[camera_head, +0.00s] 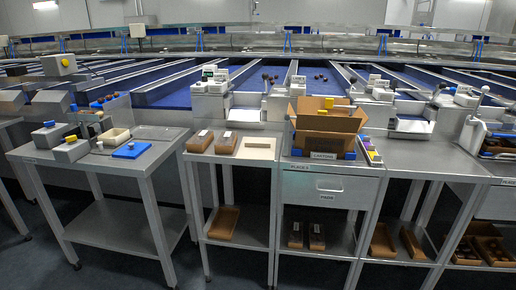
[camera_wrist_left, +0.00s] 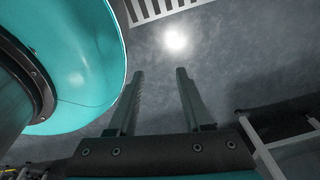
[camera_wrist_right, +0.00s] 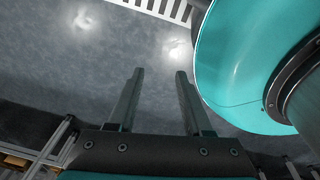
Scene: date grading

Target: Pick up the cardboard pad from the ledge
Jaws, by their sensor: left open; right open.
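I cannot clearly pick out a cardboard pad in the head view. Brown cardboard with raised flaps, an open carton (camera_head: 327,122), stands on the middle table above a "CARTONS" label. A flat cream piece (camera_head: 260,144) lies on the table left of it; I cannot tell whether it is cardboard. My left gripper (camera_wrist_left: 160,72) is open and empty in the left wrist view, over grey floor. My right gripper (camera_wrist_right: 160,72) is open and empty in the right wrist view, also over floor. Neither gripper shows in the head view.
A drawer labelled "PADS" (camera_head: 331,191) is under the carton. Two brown boxes (camera_head: 226,143) lie left of the cream piece. A blue pad (camera_head: 131,150) and grey blocks are on the left table (camera_head: 95,170). Scales (camera_head: 211,100) and blue-lined belts run behind. Floor in front is clear.

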